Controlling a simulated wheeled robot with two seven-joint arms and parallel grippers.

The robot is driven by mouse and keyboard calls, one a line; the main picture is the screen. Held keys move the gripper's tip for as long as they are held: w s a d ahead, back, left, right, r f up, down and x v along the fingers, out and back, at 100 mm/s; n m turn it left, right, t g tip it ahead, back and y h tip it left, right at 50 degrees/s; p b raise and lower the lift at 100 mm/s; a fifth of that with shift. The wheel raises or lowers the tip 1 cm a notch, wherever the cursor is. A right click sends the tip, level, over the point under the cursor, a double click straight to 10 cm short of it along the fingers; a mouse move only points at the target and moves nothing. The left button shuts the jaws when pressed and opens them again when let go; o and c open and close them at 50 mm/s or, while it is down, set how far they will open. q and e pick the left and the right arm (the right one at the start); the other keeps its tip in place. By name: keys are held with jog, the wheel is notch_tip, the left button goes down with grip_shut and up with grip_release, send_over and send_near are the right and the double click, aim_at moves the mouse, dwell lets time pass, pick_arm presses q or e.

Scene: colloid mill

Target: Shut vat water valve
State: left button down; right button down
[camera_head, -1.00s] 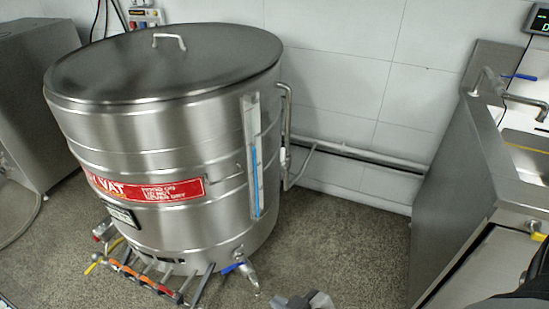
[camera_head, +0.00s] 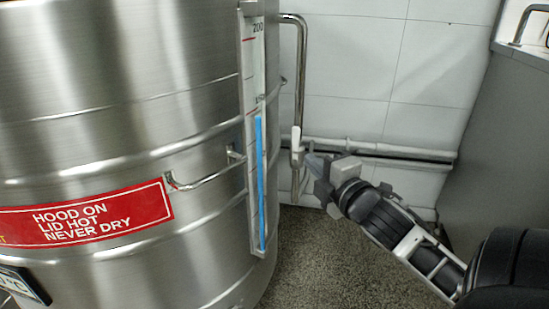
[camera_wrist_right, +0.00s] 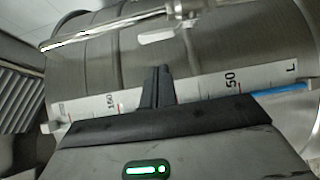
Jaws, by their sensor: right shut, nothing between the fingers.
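The steel vat (camera_head: 120,110) fills the left of the head view. A bent steel water pipe (camera_head: 301,60) runs down its right side. A white valve lever (camera_head: 296,140) sits on this pipe and points up along it. The lever also shows in the right wrist view (camera_wrist_right: 160,36), beside the pipe (camera_wrist_right: 110,25). My right gripper (camera_head: 310,162) is shut and empty, just right of and slightly below the lever. In the right wrist view its closed fingertips (camera_wrist_right: 160,72) point toward the lever, with a small gap showing. My left gripper is out of view.
A level gauge (camera_head: 255,150) with a blue column stands on the vat, left of the pipe. A small handle (camera_head: 200,181) sticks out from the vat. Horizontal wall pipes (camera_head: 400,150) run behind my gripper. A steel cabinet (camera_head: 490,130) stands at right.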

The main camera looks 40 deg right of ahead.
aim_at(293, 146)
jog(key=shift+r, duration=0.15)
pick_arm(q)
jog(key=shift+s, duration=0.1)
pick_arm(e)
jog(key=b+x, duration=0.2)
jog(key=x, duration=0.6)
jog(key=shift+w+d+b, duration=0.1)
jog(key=shift+w+b, duration=0.2)
jog(key=shift+w, duration=0.1)
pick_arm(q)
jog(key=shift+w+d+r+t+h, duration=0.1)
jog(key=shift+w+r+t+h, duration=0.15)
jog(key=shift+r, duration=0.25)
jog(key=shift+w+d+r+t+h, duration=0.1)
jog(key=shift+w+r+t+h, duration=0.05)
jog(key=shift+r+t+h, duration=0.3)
pick_arm(e)
jog(key=shift+w+d, duration=0.1)
jog(key=shift+w, duration=0.45)
